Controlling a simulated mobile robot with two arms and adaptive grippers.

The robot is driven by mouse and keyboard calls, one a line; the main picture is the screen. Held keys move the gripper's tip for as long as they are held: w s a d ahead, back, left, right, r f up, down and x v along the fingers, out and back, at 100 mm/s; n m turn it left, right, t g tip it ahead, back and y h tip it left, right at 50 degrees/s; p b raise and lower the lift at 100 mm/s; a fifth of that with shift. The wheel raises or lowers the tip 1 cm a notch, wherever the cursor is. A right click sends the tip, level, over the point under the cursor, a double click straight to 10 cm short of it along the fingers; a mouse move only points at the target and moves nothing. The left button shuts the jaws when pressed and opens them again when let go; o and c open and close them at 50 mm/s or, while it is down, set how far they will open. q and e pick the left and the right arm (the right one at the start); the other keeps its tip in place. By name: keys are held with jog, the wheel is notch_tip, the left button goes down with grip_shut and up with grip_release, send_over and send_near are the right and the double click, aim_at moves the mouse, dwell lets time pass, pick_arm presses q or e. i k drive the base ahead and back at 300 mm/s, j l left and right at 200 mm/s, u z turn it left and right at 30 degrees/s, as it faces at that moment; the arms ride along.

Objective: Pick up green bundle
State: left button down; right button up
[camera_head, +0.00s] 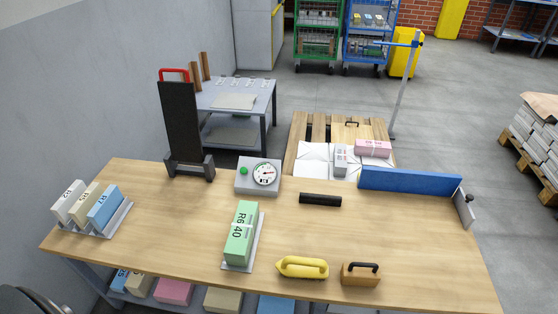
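The green bundle (240,231) lies on the wooden workbench (370,228), near the middle of its front part. It is a long light-green block marked R6 40 with a pale strap across it. It rests on a thin grey tray (255,248), whose edge shows on its right and front sides. Nothing touches its top. Neither my left nor my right gripper is in view.
A dial scale (258,176) stands behind the bundle. A yellow-handled tool (302,267) and a wooden block with black handle (360,274) lie to its right. White, cream and blue bundles (104,207) stand in a rack at left. A blue fence (410,183) borders the back right.

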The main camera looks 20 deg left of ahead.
aim_at(237, 249)
jog(key=i+j+u, duration=0.1)
jog(key=u, duration=0.85)
jog(key=j, duration=0.1)
